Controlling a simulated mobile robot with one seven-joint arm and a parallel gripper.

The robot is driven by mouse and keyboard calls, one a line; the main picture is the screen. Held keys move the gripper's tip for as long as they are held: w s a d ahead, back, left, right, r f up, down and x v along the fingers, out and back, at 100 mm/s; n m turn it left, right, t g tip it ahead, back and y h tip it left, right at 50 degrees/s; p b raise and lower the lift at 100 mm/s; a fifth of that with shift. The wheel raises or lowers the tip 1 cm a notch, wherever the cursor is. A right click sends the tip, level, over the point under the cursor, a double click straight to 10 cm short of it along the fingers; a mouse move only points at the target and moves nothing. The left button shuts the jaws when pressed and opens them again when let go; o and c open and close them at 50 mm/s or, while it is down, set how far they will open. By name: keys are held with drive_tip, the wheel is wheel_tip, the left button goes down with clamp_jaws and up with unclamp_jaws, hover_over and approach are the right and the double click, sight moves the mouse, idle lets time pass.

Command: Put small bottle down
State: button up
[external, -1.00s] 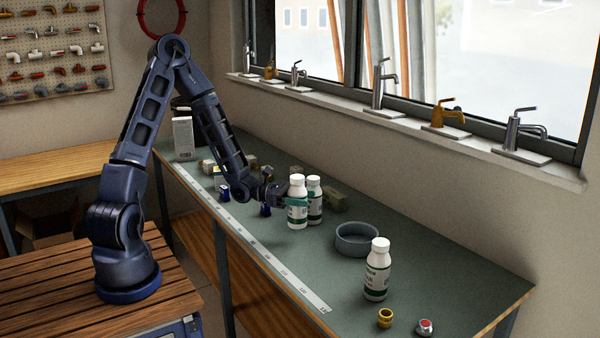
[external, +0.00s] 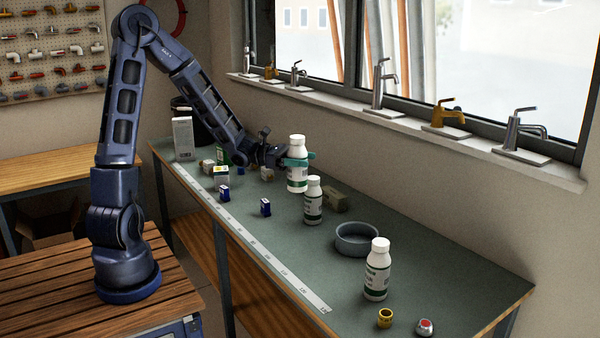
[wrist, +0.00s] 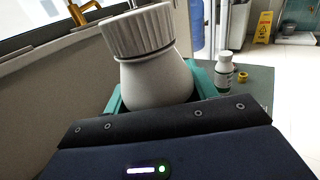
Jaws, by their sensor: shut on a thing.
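My gripper (external: 298,160) is shut on a small white bottle (external: 297,172) with a green-banded label. In the external view it holds the bottle upright above the bench, behind another white bottle (external: 313,203) that stands on the bench. In the wrist view the held bottle's ribbed cap and shoulder (wrist: 150,60) fill the middle, between teal fingers. The lower part of the held bottle is hidden there. A third white bottle (external: 377,272) stands nearer the front of the bench; a standing white bottle also shows in the wrist view (wrist: 223,72).
The green bench top (external: 300,262) has free room along its left and middle. A grey round dish (external: 356,240), a brass fitting (external: 385,318) and a red-topped fitting (external: 425,327) sit to the right. Small boxes (external: 221,176) stand at the far left. A tan block (external: 336,202) lies behind the bottles.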

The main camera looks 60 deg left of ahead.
drive_tip(key=shift+w+d+r, duration=0.1)
drive_tip(key=shift+r, duration=0.35)
drive_tip(key=w+d+r+m+g+h, duration=0.2)
drive_tip(key=w+d+r+m+g, duration=0.3)
drive_tip(key=w+d, duration=0.55)
wheel_tip(320, 180, down, 18)
drive_tip(key=n+t, duration=0.1)
drive_tip(key=n, duration=0.1)
drive_tip(key=shift+d+f, duration=0.2)
drive_tip(key=shift+d, duration=0.1)
drive_tip(key=shift+f, duration=0.35)
